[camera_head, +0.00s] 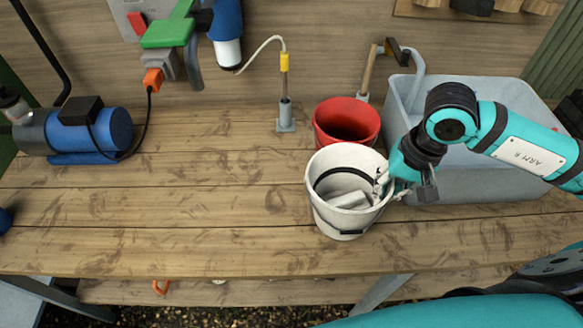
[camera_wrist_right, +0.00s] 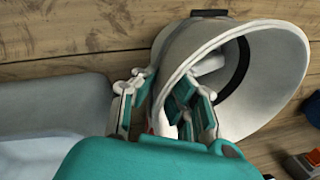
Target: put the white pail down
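The white pail (camera_head: 325,212) is at the front of the wooden bench, right of centre, slightly tilted. A dark line runs round its inside, and a pale block (camera_head: 349,200) lies in it. My right gripper (camera_head: 382,182) is at the pail's right rim. In the right wrist view, the pail (camera_wrist_right: 278,62) has its wall between the fingers of the gripper (camera_wrist_right: 164,88), one inside and one outside, and they look closed on it. I cannot tell whether the pail's base touches the bench. My left gripper is not in view.
A red bucket (camera_head: 346,112) stands right behind the pail. A grey tub (camera_head: 465,186) is to its right. A small metal stand (camera_head: 286,117) is behind left, and a blue motor (camera_head: 92,132) sits far left. The bench (camera_head: 200,205) left of the pail is clear.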

